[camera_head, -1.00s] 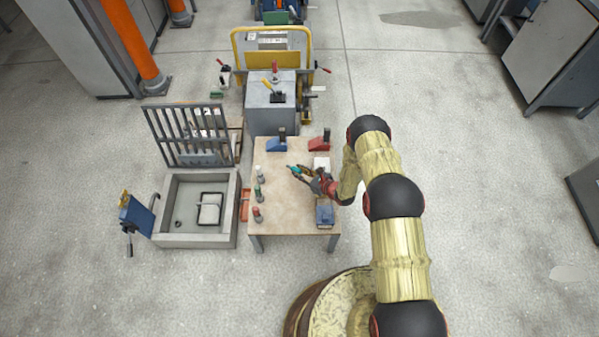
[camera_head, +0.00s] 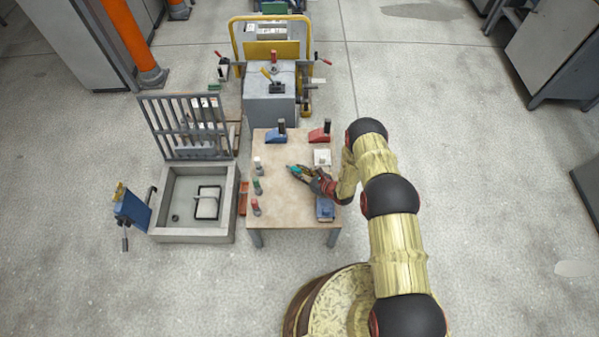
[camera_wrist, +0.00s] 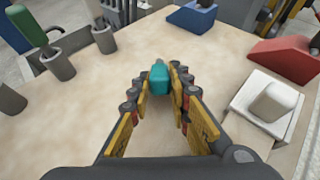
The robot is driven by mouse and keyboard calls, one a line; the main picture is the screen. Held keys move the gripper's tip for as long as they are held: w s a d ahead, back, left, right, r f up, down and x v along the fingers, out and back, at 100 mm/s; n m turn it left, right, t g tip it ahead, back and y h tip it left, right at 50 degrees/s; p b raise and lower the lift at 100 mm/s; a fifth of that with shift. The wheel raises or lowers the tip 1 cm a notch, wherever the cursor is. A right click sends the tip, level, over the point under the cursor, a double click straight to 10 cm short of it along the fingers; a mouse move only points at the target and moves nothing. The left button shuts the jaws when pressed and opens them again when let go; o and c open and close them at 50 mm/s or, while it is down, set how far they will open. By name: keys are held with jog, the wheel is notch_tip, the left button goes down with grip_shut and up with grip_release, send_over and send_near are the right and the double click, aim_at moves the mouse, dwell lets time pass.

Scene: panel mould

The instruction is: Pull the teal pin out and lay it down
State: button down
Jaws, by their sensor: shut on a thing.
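The teal pin (camera_wrist: 160,79) is between the fingertips of my gripper (camera_wrist: 160,88) in the wrist view, its blocky teal end facing the camera. My gripper is shut on it. In the head view the teal pin (camera_head: 295,168) shows at the tip of my gripper (camera_head: 301,172), over the middle of the tabletop (camera_head: 280,212). The wrist view shows a dark bit just beyond the teal part. I cannot tell whether the pin touches the table or hangs just above it.
Several grey cups stand along the table's left edge, one with a green-handled pin (camera_head: 258,186). A blue block (camera_head: 276,136) and a red block (camera_head: 319,135) stand at the back. A white block (camera_head: 322,158) and a blue box (camera_head: 325,209) are on the right. The middle front is clear.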

jog(key=c, duration=1.6)
grip_release()
jog(key=shift+s, duration=0.1)
jog(key=v, duration=1.2)
